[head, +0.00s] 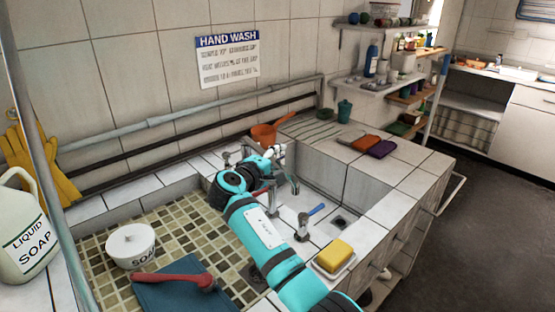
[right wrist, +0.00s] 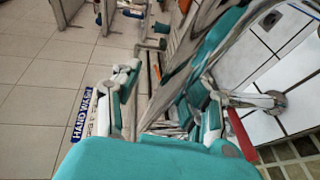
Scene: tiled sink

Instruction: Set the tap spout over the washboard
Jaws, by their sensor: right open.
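The chrome tap (head: 292,183) stands between the two basins and is partly hidden by my right arm. A chrome pipe with a round flange, which looks like part of the tap, shows at the right of the right wrist view (right wrist: 255,100). My right gripper (head: 277,154) is open beside the tap, at its back. Its two fingers are apart in the right wrist view (right wrist: 165,102), with the pipe outside them to the right. I cannot pick out a washboard for sure; a ribbed surface (head: 312,129) lies behind the right basin. My left gripper is out of view.
A mosaic-floored basin (head: 185,228) at left holds a white soap bowl (head: 130,245), with a red-handled tool (head: 175,280) near it. An orange pan (head: 264,133) stands behind my right gripper. A yellow sponge (head: 334,254) lies at front. The right basin (head: 350,190) looks mostly clear.

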